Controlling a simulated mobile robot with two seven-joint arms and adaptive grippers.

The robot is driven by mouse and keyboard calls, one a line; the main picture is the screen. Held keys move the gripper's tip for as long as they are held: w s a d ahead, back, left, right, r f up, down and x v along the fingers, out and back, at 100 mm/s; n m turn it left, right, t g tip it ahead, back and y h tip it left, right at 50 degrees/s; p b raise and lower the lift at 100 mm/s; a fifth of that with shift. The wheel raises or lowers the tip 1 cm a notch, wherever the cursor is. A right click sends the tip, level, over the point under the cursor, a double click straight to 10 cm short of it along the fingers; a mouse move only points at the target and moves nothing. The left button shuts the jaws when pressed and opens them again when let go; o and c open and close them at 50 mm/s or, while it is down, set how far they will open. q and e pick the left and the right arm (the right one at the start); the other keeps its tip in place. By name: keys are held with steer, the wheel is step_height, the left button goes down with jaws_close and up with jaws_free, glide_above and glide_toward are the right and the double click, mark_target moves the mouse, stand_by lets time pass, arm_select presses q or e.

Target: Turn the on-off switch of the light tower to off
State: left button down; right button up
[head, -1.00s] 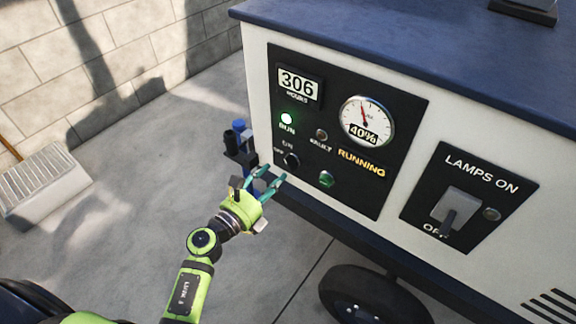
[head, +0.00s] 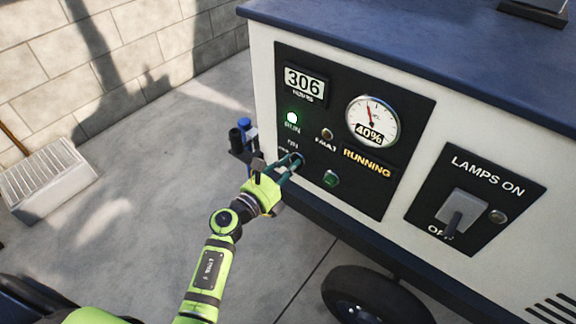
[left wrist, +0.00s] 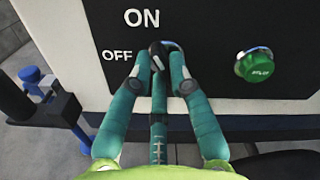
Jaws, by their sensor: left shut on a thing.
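The light tower's white cabinet has a black control panel (head: 345,85) with an on-off switch, a small dark knob (head: 294,160). In the left wrist view the knob (left wrist: 156,52) sits to the right of the OFF label and below ON. My left gripper (head: 291,163) is shut on the knob, its teal fingers on either side of it; the left wrist view also shows the fingers (left wrist: 160,75). The fingers hide part of the knob, so I cannot tell its exact setting. The green RUN lamp (head: 291,118) is lit and RUNNING shows in orange. My right gripper is out of view.
A green button (head: 330,179) sits right of the knob. A lamp switch (head: 461,211) is on a separate black plate. A coupling with blue and black parts (head: 242,140) stands left of the panel. A wheel (head: 375,295) is below. Open concrete floor lies left.

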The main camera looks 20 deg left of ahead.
arm_select(q)
steer(key=shift+d+f+n+p, duration=0.15)
steer(key=shift+n+p, duration=1.25)
steer(key=shift+n, duration=1.6)
steer(key=shift+a+f+n+p, duration=0.15)
steer(key=shift+n+p, duration=1.2)
steer(key=shift+n, duration=1.65)
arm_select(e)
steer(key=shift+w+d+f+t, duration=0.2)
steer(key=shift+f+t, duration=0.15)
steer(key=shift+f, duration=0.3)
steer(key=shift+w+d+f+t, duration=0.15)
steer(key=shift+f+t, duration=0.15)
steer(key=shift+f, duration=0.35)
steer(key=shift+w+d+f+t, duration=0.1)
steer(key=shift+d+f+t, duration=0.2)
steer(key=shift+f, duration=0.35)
arm_select(q)
steer(key=shift+d, duration=0.1)
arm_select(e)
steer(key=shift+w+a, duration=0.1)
arm_select(q)
steer(key=c, duration=1.1)
jaws_free()
steer(key=shift+c, duration=0.2)
